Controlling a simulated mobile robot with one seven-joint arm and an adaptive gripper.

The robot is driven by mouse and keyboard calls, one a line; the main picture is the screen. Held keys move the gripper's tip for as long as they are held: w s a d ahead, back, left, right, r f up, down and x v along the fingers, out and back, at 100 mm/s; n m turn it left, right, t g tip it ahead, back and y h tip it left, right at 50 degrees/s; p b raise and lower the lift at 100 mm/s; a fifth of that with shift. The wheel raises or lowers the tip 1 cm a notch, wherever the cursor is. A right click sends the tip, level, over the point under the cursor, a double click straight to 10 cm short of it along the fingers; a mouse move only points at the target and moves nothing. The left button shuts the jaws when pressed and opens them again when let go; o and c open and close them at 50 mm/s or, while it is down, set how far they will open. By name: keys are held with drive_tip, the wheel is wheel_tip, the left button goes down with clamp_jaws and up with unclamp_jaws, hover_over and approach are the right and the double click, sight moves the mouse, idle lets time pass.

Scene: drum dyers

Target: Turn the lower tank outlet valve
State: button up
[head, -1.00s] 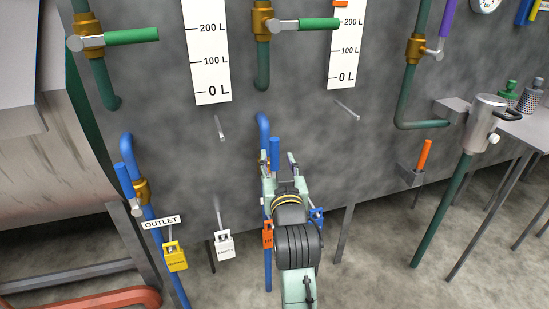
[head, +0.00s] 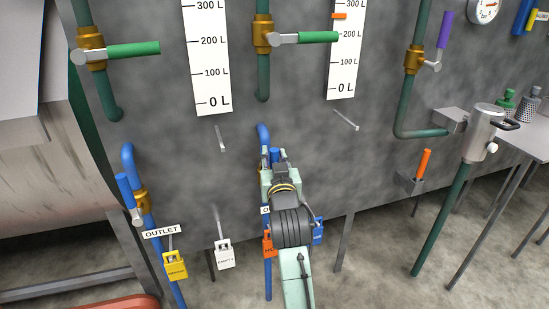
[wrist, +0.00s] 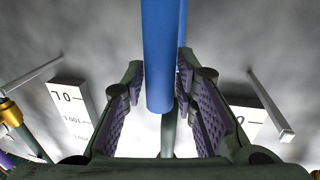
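My gripper (head: 273,160) is at the blue outlet pipe (head: 263,134) in the middle of the head view. A blue valve handle (wrist: 160,60) runs between its two fingers in the wrist view. The fingers (wrist: 163,75) look spread, with their purple inner pads showing on both sides of the handle. Whether either pad touches it is unclear. The valve body is mostly hidden behind my gripper. Another outlet valve (head: 141,200) with a blue handle (head: 124,190) is at the left, beside an OUTLET sign (head: 161,231).
Orange (head: 268,244) and blue (head: 318,231) padlocks hang either side of my arm. Yellow (head: 175,265) and white (head: 224,255) padlocks hang further left. Green-handled valves (head: 318,37) are above. Thin metal rods (head: 345,119) stick out from the grey tank wall.

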clamp_jaws()
idle(0.6)
